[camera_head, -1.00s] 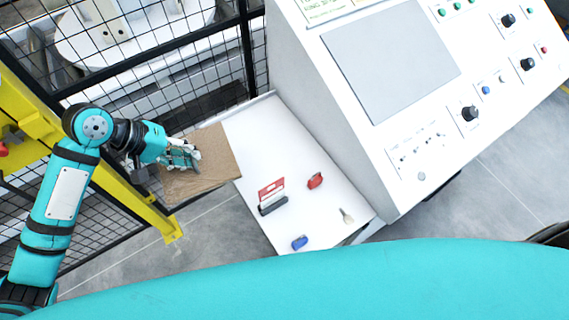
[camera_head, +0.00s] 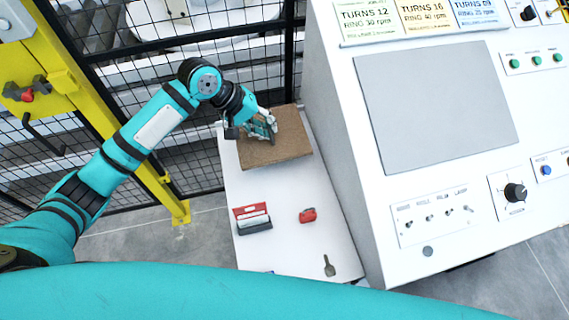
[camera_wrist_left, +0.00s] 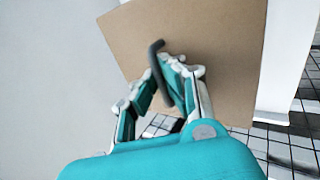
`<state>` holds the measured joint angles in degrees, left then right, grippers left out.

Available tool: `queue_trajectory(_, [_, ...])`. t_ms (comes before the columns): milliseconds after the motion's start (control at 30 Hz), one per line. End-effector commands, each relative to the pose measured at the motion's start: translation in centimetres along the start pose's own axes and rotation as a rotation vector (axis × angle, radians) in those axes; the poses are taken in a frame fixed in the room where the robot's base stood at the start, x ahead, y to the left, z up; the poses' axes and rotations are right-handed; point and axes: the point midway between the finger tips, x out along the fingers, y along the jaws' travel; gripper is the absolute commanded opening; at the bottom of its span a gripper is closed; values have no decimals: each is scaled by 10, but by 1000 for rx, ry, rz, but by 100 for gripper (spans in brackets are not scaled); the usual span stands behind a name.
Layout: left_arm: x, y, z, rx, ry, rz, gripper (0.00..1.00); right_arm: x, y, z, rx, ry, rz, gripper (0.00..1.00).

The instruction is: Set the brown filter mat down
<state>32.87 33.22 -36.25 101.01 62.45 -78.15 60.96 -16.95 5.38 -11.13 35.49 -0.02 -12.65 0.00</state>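The brown filter mat (camera_head: 288,143) is a flat tan sheet over the far end of the white side table (camera_head: 287,193). I cannot tell whether it touches the table or is held just above it. My left gripper (camera_head: 268,127) is over the mat's upper left part. In the left wrist view the gripper (camera_wrist_left: 168,68) is closed around a dark bent handle (camera_wrist_left: 157,72) on the mat (camera_wrist_left: 225,45). The fingers partly hide the handle. My right gripper is not in view.
On the table are a red-and-white holder with a dark base (camera_head: 252,218), a red object (camera_head: 307,215) and a small dark brush-like tool (camera_head: 329,265). A white control console (camera_head: 345,200) stands at the right. A black mesh fence (camera_head: 205,170) with yellow posts is at the left.

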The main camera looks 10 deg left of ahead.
Motion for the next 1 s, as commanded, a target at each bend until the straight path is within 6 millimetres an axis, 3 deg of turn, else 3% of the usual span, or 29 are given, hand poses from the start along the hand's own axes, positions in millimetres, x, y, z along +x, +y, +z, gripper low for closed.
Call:
queue_trajectory(133, [20, -13, 1, -1, -1, -1, 0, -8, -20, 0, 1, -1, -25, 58])
queue_trajectory(267, [29, -18, 0, 0, -1, 1, 0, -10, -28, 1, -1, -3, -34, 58])
queue_trajectory(567, [58, -38, 1, 0, -1, 0, 0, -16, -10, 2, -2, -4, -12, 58])
queue_trajectory(767, [60, -39, 0, 2, 1, 1, 0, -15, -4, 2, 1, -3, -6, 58])
queue_trajectory(900, [60, -39, 0, 2, 0, 1, 21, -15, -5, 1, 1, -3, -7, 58])
queue_trajectory(1000, [60, -39, 0, 2, 0, 1, 29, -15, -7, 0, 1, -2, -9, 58])
